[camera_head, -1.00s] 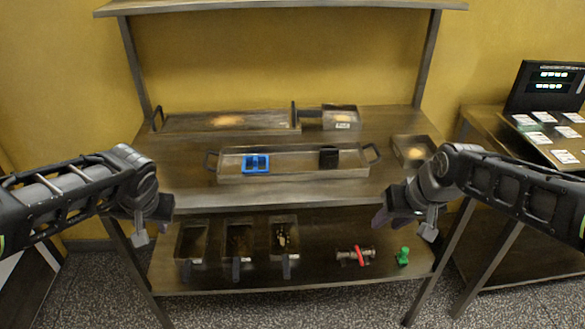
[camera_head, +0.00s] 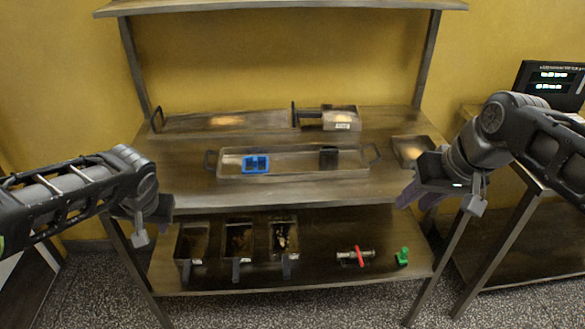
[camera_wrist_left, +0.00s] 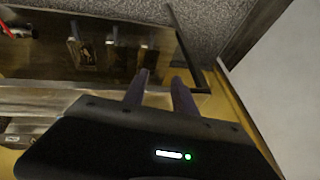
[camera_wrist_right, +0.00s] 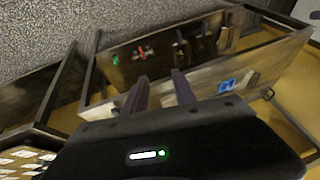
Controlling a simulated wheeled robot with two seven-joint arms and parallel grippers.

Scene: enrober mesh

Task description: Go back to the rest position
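My left gripper (camera_head: 162,212) hangs in front of the left end of the bench in the head view. In the left wrist view its two fingers (camera_wrist_left: 160,85) stand apart with nothing between them. My right gripper (camera_head: 418,196) is in front of the right end of the bench. In the right wrist view its fingers (camera_wrist_right: 160,84) are apart and empty. Both grippers are clear of the bench objects. The blue block-like part (camera_head: 256,163) and a black part (camera_head: 328,158) sit in the long handled tray (camera_head: 290,176) on the bench top.
A long tray (camera_head: 180,124) and a box (camera_head: 341,120) stand at the bench's back. The lower shelf (camera_head: 315,277) holds three dark bins, a red-banded metal part (camera_head: 356,257) and a green part (camera_head: 402,256). A side table with a screen (camera_head: 549,84) stands right, close to my right arm.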

